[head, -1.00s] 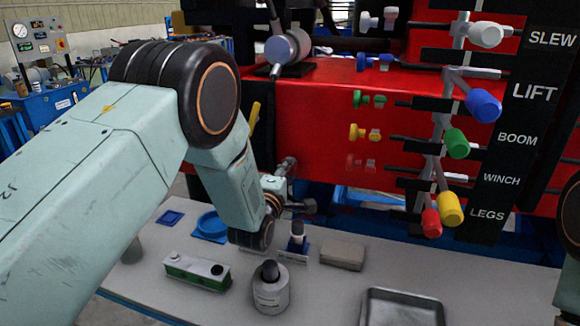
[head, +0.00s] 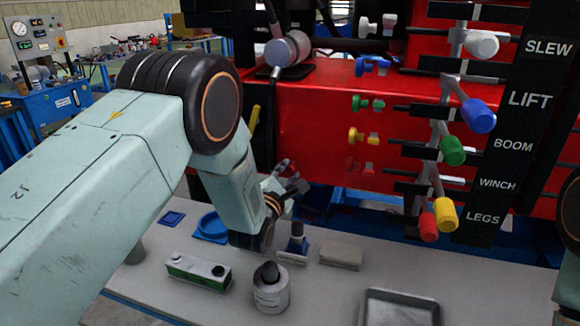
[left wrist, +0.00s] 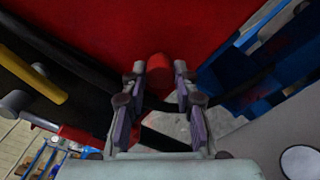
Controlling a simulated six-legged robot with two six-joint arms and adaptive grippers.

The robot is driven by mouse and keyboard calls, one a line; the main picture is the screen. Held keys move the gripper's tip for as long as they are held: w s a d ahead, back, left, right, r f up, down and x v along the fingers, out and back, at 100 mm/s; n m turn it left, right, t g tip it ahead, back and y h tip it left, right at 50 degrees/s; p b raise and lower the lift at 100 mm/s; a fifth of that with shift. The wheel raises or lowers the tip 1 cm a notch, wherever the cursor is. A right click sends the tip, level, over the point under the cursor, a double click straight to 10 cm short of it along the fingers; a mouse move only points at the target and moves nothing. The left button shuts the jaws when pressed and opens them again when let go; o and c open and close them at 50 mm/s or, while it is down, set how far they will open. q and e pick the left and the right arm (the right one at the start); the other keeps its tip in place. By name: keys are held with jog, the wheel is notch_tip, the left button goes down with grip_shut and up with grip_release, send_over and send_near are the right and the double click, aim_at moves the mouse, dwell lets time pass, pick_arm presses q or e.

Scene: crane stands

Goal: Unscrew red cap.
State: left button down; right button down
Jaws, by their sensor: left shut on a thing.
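The red cap (left wrist: 158,68) shows in the left wrist view as a short red cylinder in front of a red surface. It sits between the fingertips of my left gripper (left wrist: 160,80), which is shut on it. In the head view my left gripper (head: 290,178) is small, beside the lower edge of the red crane body (head: 318,140). The cap cannot be made out there, hidden by the fingers or lost against the red. Whether the cap has turned on its thread cannot be seen. My right gripper is out of view.
Below is a grey bench (head: 205,300) with a round white container (head: 271,292), a green-and-white box (head: 198,272), a blue dish (head: 211,226) and a metal tray (head: 400,308). Coloured control levers (head: 450,150) stick out to the right. A dark hose (head: 272,110) hangs near my left arm.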

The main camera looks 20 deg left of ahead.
pick_arm(q)
jog(key=shift+a+n, duration=0.1)
jog(key=shift+n, duration=1.2)
jog(key=shift+r, duration=0.1)
jog(key=shift+n+p, duration=0.5)
jog(key=shift+n, duration=0.6)
jog(key=n, duration=0.3)
jog(key=c, duration=1)
grip_release()
jog(key=shift+o, duration=0.2)
